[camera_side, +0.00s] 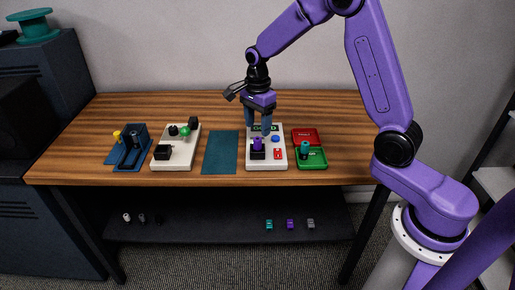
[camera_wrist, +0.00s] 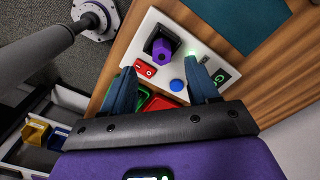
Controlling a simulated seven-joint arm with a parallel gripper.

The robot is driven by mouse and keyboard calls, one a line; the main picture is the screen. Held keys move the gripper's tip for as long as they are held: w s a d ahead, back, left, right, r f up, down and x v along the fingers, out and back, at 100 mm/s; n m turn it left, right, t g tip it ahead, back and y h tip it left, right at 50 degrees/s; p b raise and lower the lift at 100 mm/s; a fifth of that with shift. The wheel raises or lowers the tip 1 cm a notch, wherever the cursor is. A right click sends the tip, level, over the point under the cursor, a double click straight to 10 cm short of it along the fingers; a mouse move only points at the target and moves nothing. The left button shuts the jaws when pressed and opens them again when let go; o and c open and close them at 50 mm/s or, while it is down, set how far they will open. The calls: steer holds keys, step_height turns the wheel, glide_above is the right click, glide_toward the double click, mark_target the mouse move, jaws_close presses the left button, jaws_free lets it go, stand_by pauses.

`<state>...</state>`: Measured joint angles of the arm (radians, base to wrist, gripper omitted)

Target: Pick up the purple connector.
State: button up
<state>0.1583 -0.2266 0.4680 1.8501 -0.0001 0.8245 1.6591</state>
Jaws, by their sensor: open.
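The purple connector (camera_side: 257,144) stands upright in a black socket (camera_side: 257,155) on the white panel (camera_side: 266,165). In the wrist view the purple connector (camera_wrist: 162,51) shows from above, seated in its square black socket. My gripper (camera_side: 258,129) is over the panel, fingers pointing down, behind and above the connector. In the wrist view my gripper's (camera_wrist: 162,72) two blue fingers are apart with nothing between them. The connector lies just beyond the fingertips, not between them. A second small purple piece (camera_side: 290,224) sits on the lower shelf.
On the panel are a red block (camera_wrist: 145,69), a blue button (camera_wrist: 177,85) and a small display (camera_side: 264,127). Right of it are a red tray (camera_side: 307,133) and a green tray (camera_side: 318,159) with a teal connector (camera_side: 304,148). A bare teal mat (camera_side: 220,152) lies left.

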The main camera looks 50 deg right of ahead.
mark_target(258, 138)
steer(key=shift+w+d+f, duration=0.1)
steer(key=shift+f, duration=2.9)
jaws_close()
